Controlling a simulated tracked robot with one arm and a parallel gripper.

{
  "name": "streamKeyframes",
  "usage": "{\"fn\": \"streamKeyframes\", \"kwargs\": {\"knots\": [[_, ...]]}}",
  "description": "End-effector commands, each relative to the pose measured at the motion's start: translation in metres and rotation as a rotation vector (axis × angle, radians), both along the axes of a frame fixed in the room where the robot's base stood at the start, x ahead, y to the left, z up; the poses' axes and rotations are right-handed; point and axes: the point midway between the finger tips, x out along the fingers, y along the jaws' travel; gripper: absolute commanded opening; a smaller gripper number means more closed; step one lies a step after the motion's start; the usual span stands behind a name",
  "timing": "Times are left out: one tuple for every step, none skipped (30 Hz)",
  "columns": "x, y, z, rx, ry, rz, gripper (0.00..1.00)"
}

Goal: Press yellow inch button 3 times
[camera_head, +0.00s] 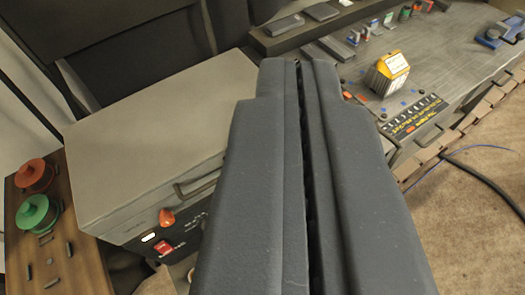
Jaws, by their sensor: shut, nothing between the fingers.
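My gripper (299,68) fills the middle of the view, its two long dark fingers shut together with only a thin dark seam between them. Its tips point away, over the gap between a grey box and a workbench. The grey box (165,135) stands left of the fingers. Its dark front panel shows an orange knob (167,218), a red switch (163,247) and a lit white lamp (148,238). The right part of this panel is hidden behind my gripper. I cannot make out a yellow inch button in this view.
A brown board with a red round part (35,175) and a green round part (38,213) lies at the left. A dark cable (485,180) lies on the floor.

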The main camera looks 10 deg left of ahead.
Motion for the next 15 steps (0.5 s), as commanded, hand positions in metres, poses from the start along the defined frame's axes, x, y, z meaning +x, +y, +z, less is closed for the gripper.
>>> {"fn": "streamKeyframes", "kwargs": {"knots": [[0.016,-0.004,-0.016,0.040,0.021,-0.001,0.00],[0.025,-0.009,-0.026,0.071,0.032,-0.003,0.00],[0.039,-0.012,-0.040,0.118,0.045,-0.009,0.00],[0.050,-0.013,-0.051,0.158,0.052,-0.013,0.00],[0.061,-0.014,-0.063,0.201,0.065,-0.018,0.00],[0.077,-0.015,-0.084,0.262,0.084,-0.029,0.00],[0.088,-0.016,-0.099,0.307,0.096,-0.038,0.00],[0.098,-0.017,-0.114,0.351,0.109,-0.048,0.00],[0.111,-0.018,-0.134,0.412,0.124,-0.063,0.00],[0.120,-0.019,-0.150,0.459,0.135,-0.076,0.00],[0.128,-0.020,-0.165,0.504,0.148,-0.089,0.00],[0.139,-0.021,-0.186,0.563,0.161,-0.109,0.00],[0.146,-0.022,-0.205,0.609,0.178,-0.127,0.00],[0.153,-0.023,-0.222,0.656,0.190,-0.145,0.00],[0.160,-0.024,-0.242,0.715,0.201,-0.169,0.00]]}}
